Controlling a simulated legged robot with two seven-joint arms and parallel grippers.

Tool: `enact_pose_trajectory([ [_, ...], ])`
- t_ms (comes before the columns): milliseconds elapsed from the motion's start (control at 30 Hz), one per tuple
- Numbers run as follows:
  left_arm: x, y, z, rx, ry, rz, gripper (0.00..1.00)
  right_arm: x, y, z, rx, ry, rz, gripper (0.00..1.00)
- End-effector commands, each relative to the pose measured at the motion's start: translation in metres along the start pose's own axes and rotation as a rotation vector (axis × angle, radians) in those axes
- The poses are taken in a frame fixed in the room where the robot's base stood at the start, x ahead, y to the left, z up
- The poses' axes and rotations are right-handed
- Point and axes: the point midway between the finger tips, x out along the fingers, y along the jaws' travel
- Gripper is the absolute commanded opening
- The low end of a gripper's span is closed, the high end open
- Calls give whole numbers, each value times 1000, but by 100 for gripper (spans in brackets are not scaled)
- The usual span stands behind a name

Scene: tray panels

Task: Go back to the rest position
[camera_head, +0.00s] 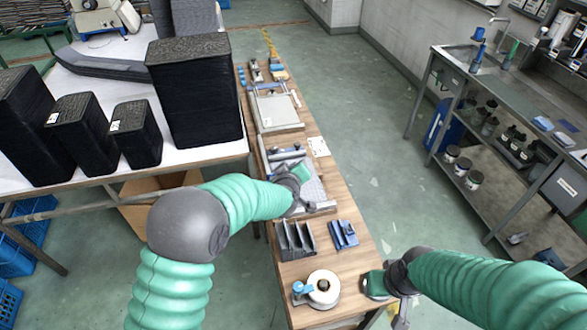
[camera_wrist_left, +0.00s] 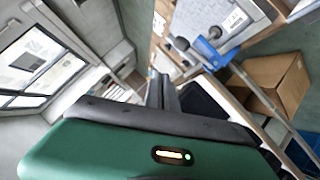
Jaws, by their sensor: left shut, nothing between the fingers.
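My left arm reaches over the narrow wooden table from the left in the head view. Its gripper (camera_head: 303,205) is over a grey tray panel (camera_head: 316,187) and hides part of it. In the left wrist view my left gripper's fingers (camera_wrist_left: 163,90) are together with nothing between them. My right gripper (camera_head: 402,314) is low beside the table's near right corner, partly cut off by the lower edge of the picture. Its fingers are too unclear to tell open from shut. Another tray panel (camera_head: 276,109) lies farther back on the table.
A black desk organizer (camera_head: 295,240), a blue item (camera_head: 343,234) and a tape dispenser (camera_head: 322,290) stand on the near table. Black foam blocks (camera_head: 195,90) stand on the white table at left. A metal workbench (camera_head: 480,62) stands at right. Green floor between is clear.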

Motion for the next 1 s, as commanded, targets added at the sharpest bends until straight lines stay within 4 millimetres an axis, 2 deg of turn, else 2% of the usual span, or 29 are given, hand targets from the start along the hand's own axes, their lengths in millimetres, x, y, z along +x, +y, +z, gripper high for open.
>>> enact_pose_trajectory([
  [367, 0, -1, -1, 2, -1, -1, 0, 0, 0, 0, 1, 0, 0, 39],
  [467, -15, -13, -5, 48, -43, -17, 0, 0, 0, 0, 0, 0, 0, 39],
  [567, -62, -52, -6, 172, -171, -70, 0, 0, 0, 0, 0, 0, 0, 39],
  [667, -128, -110, 7, 313, -344, -151, 0, 0, 0, 0, 0, 0, 0, 39],
  [700, -156, -134, 14, 360, -411, -185, 0, 0, 0, 0, 0, 0, 0, 39],
  [800, -222, -185, 34, 453, -565, -260, 0, 0, 0, 0, 0, 0, 0, 39],
  [900, -271, -221, 51, 510, -680, -315, 0, 0, 0, 0, 0, 0, 0, 39],
  [1000, -300, -241, 62, 538, -750, -346, 0, 0, 0, 0, 0, 0, 0, 39],
])
